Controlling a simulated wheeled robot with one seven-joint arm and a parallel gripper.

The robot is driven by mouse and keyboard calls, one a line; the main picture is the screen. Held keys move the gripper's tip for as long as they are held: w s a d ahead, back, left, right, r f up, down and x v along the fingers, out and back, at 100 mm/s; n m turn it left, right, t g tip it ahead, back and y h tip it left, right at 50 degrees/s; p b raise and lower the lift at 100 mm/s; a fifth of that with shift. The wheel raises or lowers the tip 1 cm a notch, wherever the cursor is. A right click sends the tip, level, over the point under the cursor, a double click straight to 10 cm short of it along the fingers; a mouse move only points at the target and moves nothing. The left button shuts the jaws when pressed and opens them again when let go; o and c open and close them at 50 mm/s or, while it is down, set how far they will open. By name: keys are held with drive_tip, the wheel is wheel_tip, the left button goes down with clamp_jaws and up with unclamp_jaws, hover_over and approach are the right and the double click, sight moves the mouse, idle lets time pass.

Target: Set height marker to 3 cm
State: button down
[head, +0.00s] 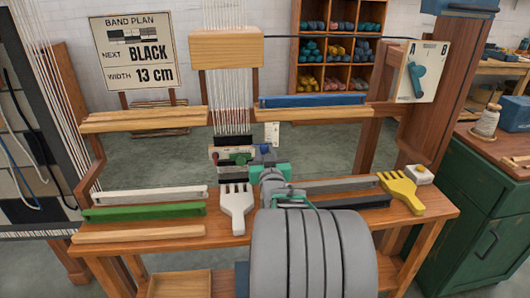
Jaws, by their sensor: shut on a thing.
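My gripper (263,157) is at the middle of the loom, just right of the woven band, seen from behind my arm. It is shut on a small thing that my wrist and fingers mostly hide. I cannot make out clearly whether that thing is the height marker. The woven band (228,154) has dark, white, red and green parts and hangs below the white warp threads (231,95). A small white tag (272,133) with faint marks shows just above my gripper; its markings are too small to read.
A white comb (237,207) and a yellow comb (401,190) lie on the loom's bench. Green (145,211), white (150,196) and wooden bars lie left. A sign (133,50) reads "NEXT BLACK, WIDTH 13 cm". An A/B switch panel (419,70) stands right.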

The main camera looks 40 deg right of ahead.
drive_tip(key=shift+r+p, duration=0.4)
drive_tip(key=shift+r, duration=1.15)
drive_tip(key=c, duration=1.2)
unclamp_jaws()
drive_tip(key=shift+o, duration=0.2)
approach(265, 143)
drive_tip(key=a+r, duration=0.1)
drive_tip(key=s+a+r+p, duration=0.1)
drive_tip(key=shift+s+r, duration=0.3)
